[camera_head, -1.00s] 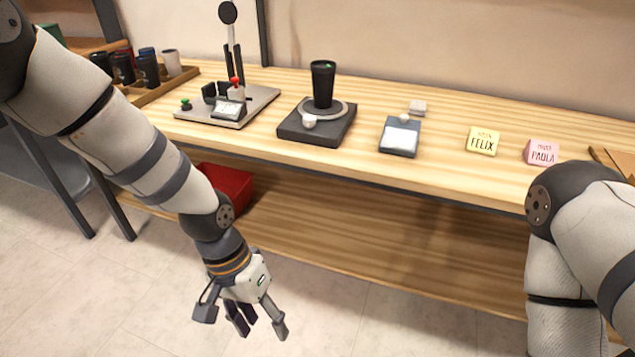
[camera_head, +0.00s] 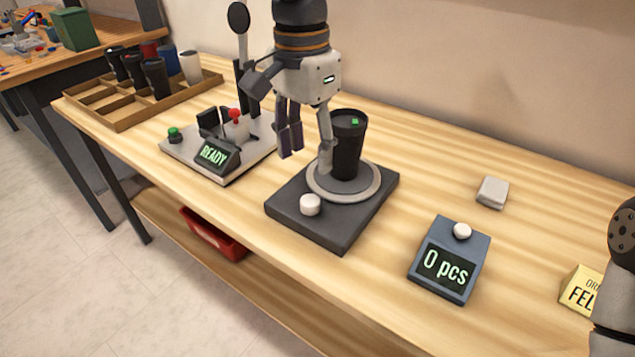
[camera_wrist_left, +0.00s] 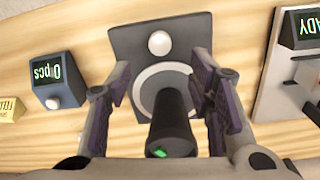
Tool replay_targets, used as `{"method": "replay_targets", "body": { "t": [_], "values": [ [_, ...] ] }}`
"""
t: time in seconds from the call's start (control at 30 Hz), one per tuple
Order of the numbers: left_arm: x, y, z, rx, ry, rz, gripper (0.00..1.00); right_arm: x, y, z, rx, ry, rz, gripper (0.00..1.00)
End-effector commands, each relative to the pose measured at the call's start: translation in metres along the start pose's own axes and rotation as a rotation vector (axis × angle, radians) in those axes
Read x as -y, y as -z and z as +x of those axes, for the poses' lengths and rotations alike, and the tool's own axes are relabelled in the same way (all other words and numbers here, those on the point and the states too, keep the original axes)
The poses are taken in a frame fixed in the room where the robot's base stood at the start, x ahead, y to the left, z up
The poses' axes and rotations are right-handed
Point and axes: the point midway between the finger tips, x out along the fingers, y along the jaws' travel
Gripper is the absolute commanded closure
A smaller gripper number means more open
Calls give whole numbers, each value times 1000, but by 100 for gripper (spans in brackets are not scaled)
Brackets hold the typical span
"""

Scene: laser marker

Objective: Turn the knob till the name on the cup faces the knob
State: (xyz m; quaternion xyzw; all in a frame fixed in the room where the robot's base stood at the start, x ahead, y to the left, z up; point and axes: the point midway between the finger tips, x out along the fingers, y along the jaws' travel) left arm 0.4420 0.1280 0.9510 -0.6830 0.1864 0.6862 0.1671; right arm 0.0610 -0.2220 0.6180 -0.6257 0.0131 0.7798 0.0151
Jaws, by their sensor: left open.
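A black cup (camera_head: 347,150) with a green mark on its lid stands upright on the round grey turntable (camera_head: 368,193) of a dark square base (camera_head: 340,236). The white knob (camera_head: 310,204) is on the near left part of the base. No name shows on the visible side of the cup. My left gripper (camera_head: 308,155) is open above the base, beside the cup in the head view. In the left wrist view its fingers are spread either side of the cup (camera_wrist_left: 172,125), with the knob (camera_wrist_left: 159,43) beyond. Of my right arm only a link shows; its gripper is out of view.
A marking machine (camera_head: 225,150) with a "READY" display stands left of the base. A counter reading "0 pcs" (camera_head: 448,262) and a yellow name card (camera_head: 582,292) are to the right. A tray (camera_head: 122,117) holds several cups at the back left.

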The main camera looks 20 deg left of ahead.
Motion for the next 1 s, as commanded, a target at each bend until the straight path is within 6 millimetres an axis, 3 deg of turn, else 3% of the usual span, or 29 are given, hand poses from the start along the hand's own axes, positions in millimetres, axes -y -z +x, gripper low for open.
{"method": "replay_targets", "body": {
  "t": [0.1, 0.3, 0.47, 0.7, 0.73, 0.93, 1.0],
  "values": [
    [0, -1, 35, 7, -4, 0, 52, 0, -2, 2, 7, 0, 0, 60],
    [0, -1, 79, 5, -3, 1, 52, 0, -3, 5, 13, -1, 0, 60],
    [0, 0, 93, 1, -1, 0, 52, 0, -3, 5, 15, -1, 0, 60],
    [0, 0, 94, -1, 0, 0, 52, 0, -3, 5, 14, -1, 0, 60],
    [0, 0, 94, -1, 0, 0, 54, 0, -3, 5, 14, -1, 0, 60],
    [0, 0, 94, 0, 0, 0, 100, 0, -3, 5, 14, -1, 0, 60],
    [0, 0, 94, 0, 0, 0, 100, 0, -3, 5, 14, -1, 0, 60]
  ]
}}
